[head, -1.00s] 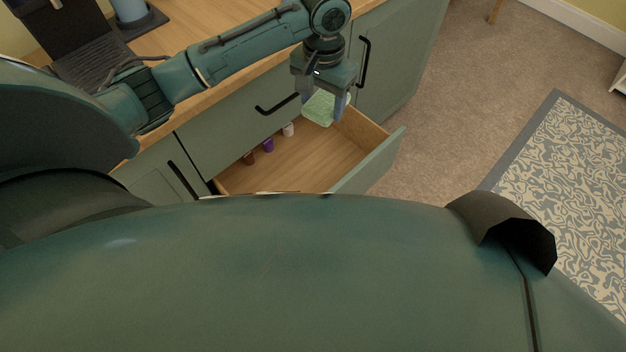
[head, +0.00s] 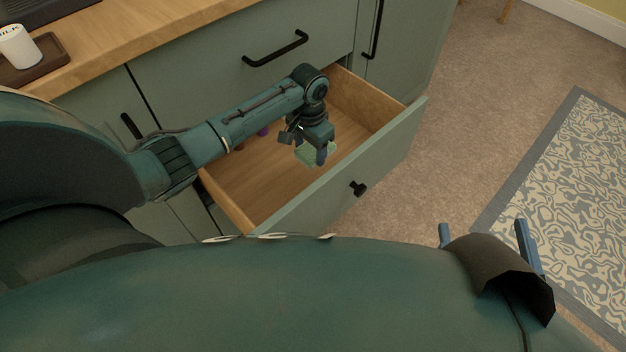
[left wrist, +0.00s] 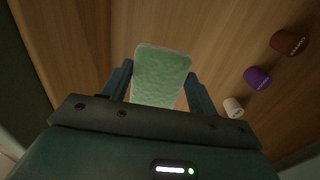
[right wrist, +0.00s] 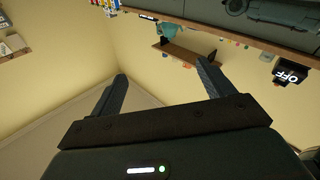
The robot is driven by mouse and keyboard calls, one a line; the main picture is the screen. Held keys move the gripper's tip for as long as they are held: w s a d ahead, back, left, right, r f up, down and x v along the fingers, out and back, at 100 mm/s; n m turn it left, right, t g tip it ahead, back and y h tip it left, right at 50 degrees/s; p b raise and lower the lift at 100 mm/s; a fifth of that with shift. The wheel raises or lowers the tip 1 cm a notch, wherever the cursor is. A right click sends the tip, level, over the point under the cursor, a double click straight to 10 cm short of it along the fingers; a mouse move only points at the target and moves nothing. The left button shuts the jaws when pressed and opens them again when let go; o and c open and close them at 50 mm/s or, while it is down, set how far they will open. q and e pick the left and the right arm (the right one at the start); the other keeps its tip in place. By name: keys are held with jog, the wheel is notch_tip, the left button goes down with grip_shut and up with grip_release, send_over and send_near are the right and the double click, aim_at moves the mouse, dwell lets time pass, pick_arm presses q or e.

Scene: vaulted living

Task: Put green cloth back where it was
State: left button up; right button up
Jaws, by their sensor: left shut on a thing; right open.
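The green cloth (left wrist: 160,72) is a pale green folded pad between the fingers of my left gripper (left wrist: 158,90) in the left wrist view. In the head view my left gripper (head: 312,150) is over the open drawer (head: 285,190), shut on the cloth (head: 320,152), near the drawer's front wall. Whether the cloth touches the drawer floor I cannot tell. My right gripper (head: 490,238) is open and empty above the floor at the right, partly hidden by my own body; its fingers also show apart in the right wrist view (right wrist: 165,90).
In the drawer, away from the cloth, stand a brown jar (left wrist: 290,43), a purple jar (left wrist: 257,78) and a white jar (left wrist: 233,107). The worktop (head: 150,40) holds a tray (head: 35,62) with a white milk container (head: 18,46). A patterned rug (head: 560,190) lies right.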

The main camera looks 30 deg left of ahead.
pick_arm(q)
notch_tip(320, 180, down, 5)
jog(key=shift+f+b, duration=0.1)
jog(key=shift+b, duration=1.05)
notch_tip(320, 180, down, 4)
jog(key=shift+r+b, duration=0.1)
jog(key=shift+b, duration=1.05)
jog(key=shift+f, duration=0.35)
jog(key=shift+r, duration=0.1)
pick_arm(e)
jog(key=shift+w+a+m+t+y, duration=0.15)
jog(key=shift+a+m+t+y, duration=0.15)
jog(key=shift+a+m+y, duration=0.15)
pick_arm(q)
jog(key=o, duration=0.4)
jog(key=shift+f, duration=0.2)
jog(key=o, duration=0.5)
